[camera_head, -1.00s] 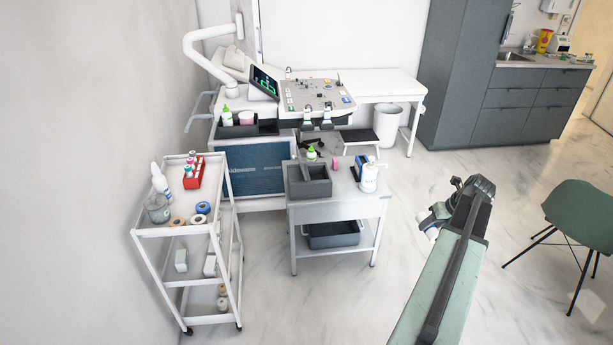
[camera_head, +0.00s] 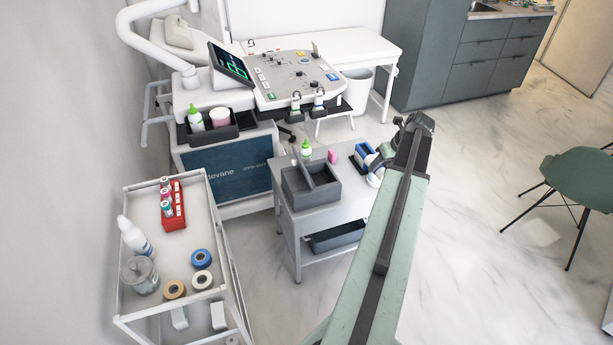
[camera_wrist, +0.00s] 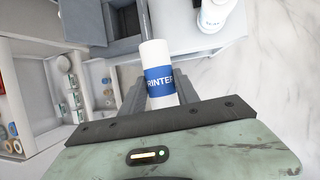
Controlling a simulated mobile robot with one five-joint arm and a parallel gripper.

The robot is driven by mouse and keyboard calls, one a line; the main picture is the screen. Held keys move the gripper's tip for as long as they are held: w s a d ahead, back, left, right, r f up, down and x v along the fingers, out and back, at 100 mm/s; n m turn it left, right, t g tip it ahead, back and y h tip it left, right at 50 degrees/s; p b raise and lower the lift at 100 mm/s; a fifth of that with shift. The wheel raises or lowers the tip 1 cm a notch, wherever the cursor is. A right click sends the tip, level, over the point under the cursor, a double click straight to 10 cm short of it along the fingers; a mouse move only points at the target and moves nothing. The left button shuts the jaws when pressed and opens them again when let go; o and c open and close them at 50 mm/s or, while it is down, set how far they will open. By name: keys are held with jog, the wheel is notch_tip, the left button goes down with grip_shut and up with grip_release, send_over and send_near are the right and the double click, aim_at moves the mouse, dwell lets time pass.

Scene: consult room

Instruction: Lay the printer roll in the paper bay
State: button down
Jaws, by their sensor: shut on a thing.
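The printer roll (camera_wrist: 154,54) is a white cylinder with a blue band that reads "PRINTER". In the wrist view my gripper (camera_wrist: 161,92) is shut on it, with a finger on either side of its near part. The roll's far end points toward the dark grey divided box (camera_wrist: 124,22) on the side table. That box also shows in the head view (camera_head: 297,199). In the head view my gripper (camera_head: 383,159) is partly hidden by my arm, right of the box, and I cannot make out the roll. I cannot tell which opening is the paper bay.
On the side table (camera_head: 334,217) stand a green-capped bottle (camera_head: 306,149), a pink item (camera_head: 332,156), a blue item (camera_head: 364,153) and a white bottle (camera_wrist: 214,14). The ultrasound console (camera_head: 290,77) is behind. A white trolley (camera_head: 206,300) with tapes stands left.

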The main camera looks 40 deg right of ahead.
jog(key=shift+w, duration=0.25)
jog(key=w+d+f+h+b, duration=0.2)
jog(key=w+d+f+b, duration=0.7)
jog(key=w+f+b, duration=0.4)
jog(key=s+a+r+y+p, duration=0.1)
jog(key=s+a+p, duration=0.1)
jog(key=a, duration=2.1)
jog(key=w+d+f+b, duration=0.1)
jog(key=w+d+b, duration=0.1)
jog(key=w+d, duration=0.9)
jog(key=shift+w+a+f+b, duration=0.1)
jog(key=shift+w+f+b, duration=0.1)
jog(key=shift+f+b, duration=0.65)
jog(key=shift+w+a+f+b, duration=0.1)
jog(key=shift+w+f+b, duration=0.1)
jog(key=shift+f+b, duration=0.6)
jog(key=shift+w+a+f+b, duration=0.1)
jog(key=shift+w+f+b, duration=0.1)
jog(key=shift+f+b, duration=0.6)
jog(key=c, duration=0.9)
grip_release()
